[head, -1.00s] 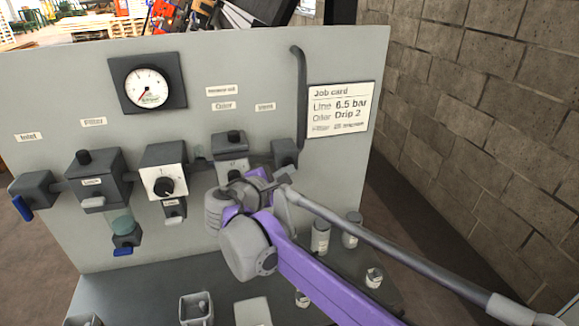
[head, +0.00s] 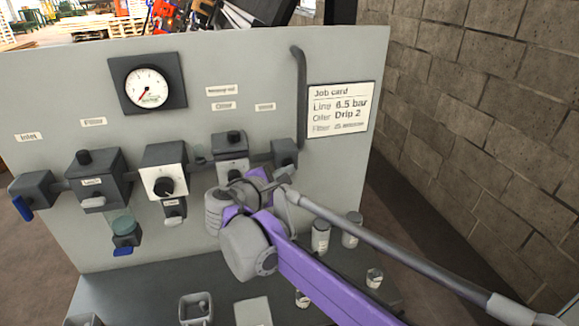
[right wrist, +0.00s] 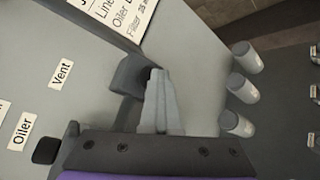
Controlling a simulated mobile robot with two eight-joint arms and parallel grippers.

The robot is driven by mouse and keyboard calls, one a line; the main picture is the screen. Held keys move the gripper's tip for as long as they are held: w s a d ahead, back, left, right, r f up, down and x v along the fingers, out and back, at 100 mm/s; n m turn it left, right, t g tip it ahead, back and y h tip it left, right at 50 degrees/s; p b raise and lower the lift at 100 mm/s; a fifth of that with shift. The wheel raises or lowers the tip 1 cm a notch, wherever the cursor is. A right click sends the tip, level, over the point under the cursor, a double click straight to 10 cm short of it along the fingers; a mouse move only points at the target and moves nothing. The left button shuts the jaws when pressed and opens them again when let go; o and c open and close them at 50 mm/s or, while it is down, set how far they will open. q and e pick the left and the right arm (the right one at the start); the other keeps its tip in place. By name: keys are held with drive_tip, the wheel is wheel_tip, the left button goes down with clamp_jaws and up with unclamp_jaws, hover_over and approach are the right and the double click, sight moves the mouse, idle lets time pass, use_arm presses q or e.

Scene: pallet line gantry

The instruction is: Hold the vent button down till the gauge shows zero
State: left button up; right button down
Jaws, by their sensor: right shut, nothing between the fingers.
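The gauge (head: 147,87) is a white dial in a dark square frame, upper left on the grey panel. Its needle points to the lower left; the numbers are too small to read. The dark vent block (head: 284,152) sits right of the oiler, below the vent label (head: 265,107); it also shows in the right wrist view (right wrist: 129,76). My right gripper (right wrist: 159,76) is shut and empty, its fingertips beside or in front of that block. I cannot make out the vent button or tell whether the fingers touch it. My left gripper is out of view.
The oiler (head: 231,145), a white-faced regulator (head: 163,170) and the filter block (head: 95,178) line the pipe to the left. A bent pipe (head: 301,95) and job card (head: 341,108) are at right. Several small containers stand on the shelf below.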

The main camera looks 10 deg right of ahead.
drive_tip(key=shift+s, duration=0.95)
drive_tip(key=s, duration=0.5)
drive_tip(key=shift+d, duration=0.1)
drive_tip(key=shift+f, duration=0.1)
